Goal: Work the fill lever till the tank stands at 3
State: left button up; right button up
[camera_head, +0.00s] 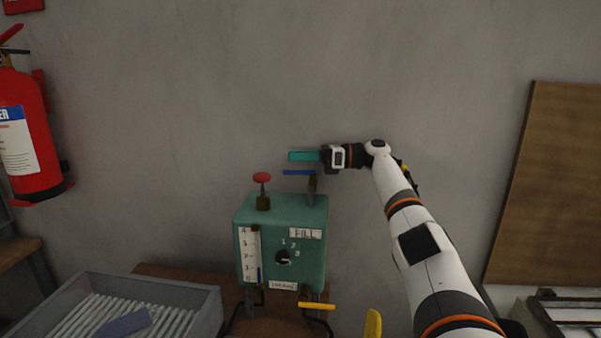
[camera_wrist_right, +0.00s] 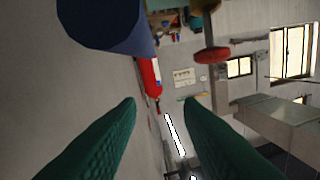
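A green tank box (camera_head: 270,215) stands on a brown bench against the wall. Above the FILL label (camera_head: 305,234), a lever with a blue handle (camera_head: 298,172) points left from a dark post. In the right wrist view the blue handle (camera_wrist_right: 105,25) is large at the upper left, outside my fingers. My right gripper (camera_head: 296,156) is just above the handle, fingers pointing left. Its green fingers (camera_wrist_right: 160,101) are apart with nothing between them. The white gauge (camera_head: 249,255) has marks 0 to 4; its thin blue column (camera_head: 259,274) reaches about 1. My left gripper is not in view.
A red knob (camera_head: 262,177) stands on the box's top left, and a black dial (camera_head: 283,257) is on its front. A yellow handle (camera_head: 317,306) sticks out below. A grey ribbed tray (camera_head: 210,308) is at lower left, and a fire extinguisher (camera_head: 25,130) hangs left.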

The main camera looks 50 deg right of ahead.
notch_tip(320, 180, up, 6)
jog(key=shift+f, duration=0.25)
